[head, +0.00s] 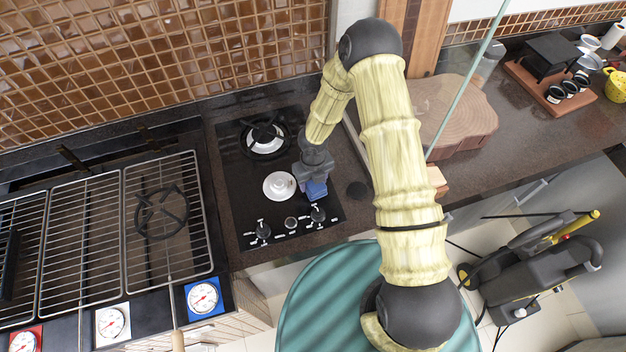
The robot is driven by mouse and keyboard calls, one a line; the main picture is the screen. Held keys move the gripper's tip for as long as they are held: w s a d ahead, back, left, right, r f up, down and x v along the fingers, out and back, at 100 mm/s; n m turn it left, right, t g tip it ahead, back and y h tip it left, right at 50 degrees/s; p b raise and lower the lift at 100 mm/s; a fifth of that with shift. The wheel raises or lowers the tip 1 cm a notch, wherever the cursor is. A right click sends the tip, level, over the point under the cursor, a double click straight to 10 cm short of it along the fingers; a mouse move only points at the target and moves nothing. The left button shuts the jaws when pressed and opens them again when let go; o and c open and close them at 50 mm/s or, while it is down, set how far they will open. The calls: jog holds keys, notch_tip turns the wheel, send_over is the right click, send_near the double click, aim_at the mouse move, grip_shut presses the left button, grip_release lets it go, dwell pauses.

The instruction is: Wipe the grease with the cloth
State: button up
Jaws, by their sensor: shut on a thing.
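A small blue cloth (316,190) is at the right side of the black hob, near the front burner. My gripper (314,178) is above the hob and shut on the cloth, pointing down. The cloth is at or just above the glass; I cannot tell if it touches. The black hob (240,208) has a bare white front burner (279,185) just left of the gripper. No grease patch can be made out; my gripper and the cloth hide part of the glass.
The back burner (265,138) carries a black grate. Another black grate (162,213) lies on the wire grill racks (110,225) at left. Knobs (291,223) line the hob's front. A wood slab (455,112) and a coffee set (555,85) stand on the right counter.

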jog(key=shift+r+p, duration=2.7)
jog(key=shift+r, duration=0.5)
jog(key=shift+f, duration=0.1)
